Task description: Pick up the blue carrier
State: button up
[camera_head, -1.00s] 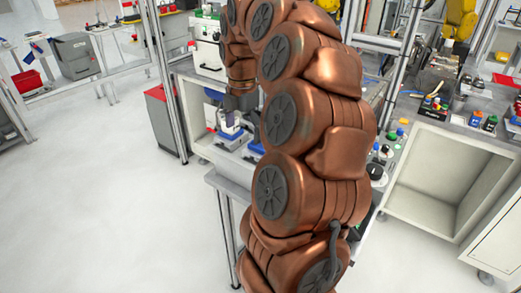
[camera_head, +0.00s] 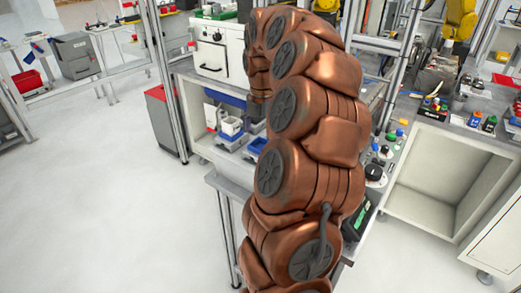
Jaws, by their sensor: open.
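Several blue items stand in the bay left of my arm, and I cannot tell which one is the blue carrier. A blue tray-like piece (camera_head: 230,140) lies low on the shelf under a white part (camera_head: 231,126). Another blue piece (camera_head: 257,146) is just right of it, partly covered by my arm. A long blue bin (camera_head: 226,97) is behind and above them. My copper arm bends over the bay, and its wrist end is near the blue bin's right side.
A white machine (camera_head: 217,50) stands behind the bay. A metal frame post (camera_head: 166,80) and a red-grey cabinet (camera_head: 163,118) are on the left. A bench with an open white cabinet (camera_head: 440,180) is on the right. The floor at front left is clear.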

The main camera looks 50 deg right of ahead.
aim_at(261, 148)
jog(key=shift+a+f+p, duration=0.15)
jog(key=shift+f+p, duration=0.55)
jog(key=shift+f, duration=1.6)
jog(key=c, duration=1.5)
jog(key=shift+o, duration=0.2)
